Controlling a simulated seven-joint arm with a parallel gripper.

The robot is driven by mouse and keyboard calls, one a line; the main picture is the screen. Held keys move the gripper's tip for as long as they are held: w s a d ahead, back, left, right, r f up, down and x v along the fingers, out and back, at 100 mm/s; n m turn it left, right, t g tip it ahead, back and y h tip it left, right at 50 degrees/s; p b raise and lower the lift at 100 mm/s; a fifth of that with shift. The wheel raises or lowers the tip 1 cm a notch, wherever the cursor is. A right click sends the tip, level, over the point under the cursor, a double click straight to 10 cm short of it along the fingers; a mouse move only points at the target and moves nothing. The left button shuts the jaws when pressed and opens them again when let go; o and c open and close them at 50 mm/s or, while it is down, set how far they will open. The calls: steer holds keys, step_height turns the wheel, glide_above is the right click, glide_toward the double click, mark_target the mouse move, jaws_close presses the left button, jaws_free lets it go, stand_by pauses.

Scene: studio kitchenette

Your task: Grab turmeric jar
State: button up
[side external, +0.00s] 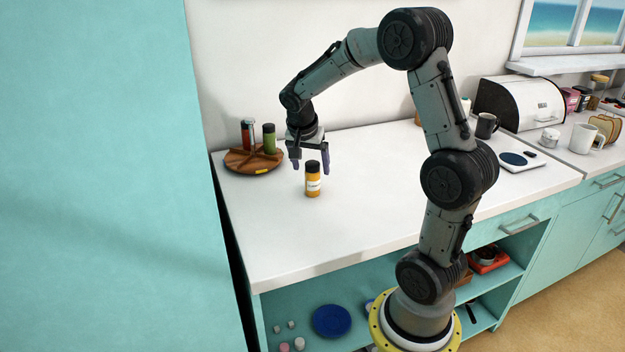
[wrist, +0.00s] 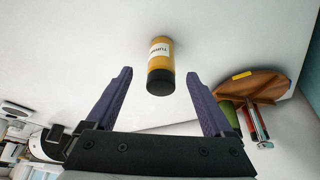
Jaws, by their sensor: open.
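The turmeric jar (side external: 313,182) is yellow-orange with a white label and a black lid. It stands upright on the white counter. In the wrist view the jar (wrist: 160,62) shows beyond the fingertips, roughly centred between them, with its black lid nearest me. My gripper (side external: 310,166) is open, with purple fingers apart and nothing held. In the side view the fingers are around the height of the jar's lid, and the jar partly overlaps them. In the wrist view the gripper (wrist: 160,80) has clear space on both sides of the jar.
A wooden divided turntable (side external: 240,163) with a green jar (side external: 269,138) and a red jar (side external: 247,135) stands left of my gripper. A teal panel (side external: 100,180) rises at the left. The counter in front of the jar is clear. A dark mug (side external: 486,125) and bread box (side external: 520,103) stand far right.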

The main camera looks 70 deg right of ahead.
mark_target(312, 180)
steer(key=shift+x, duration=3.55)
steer(key=shift+w, duration=0.15)
steer(key=shift+r, duration=0.1)
jaws_close()
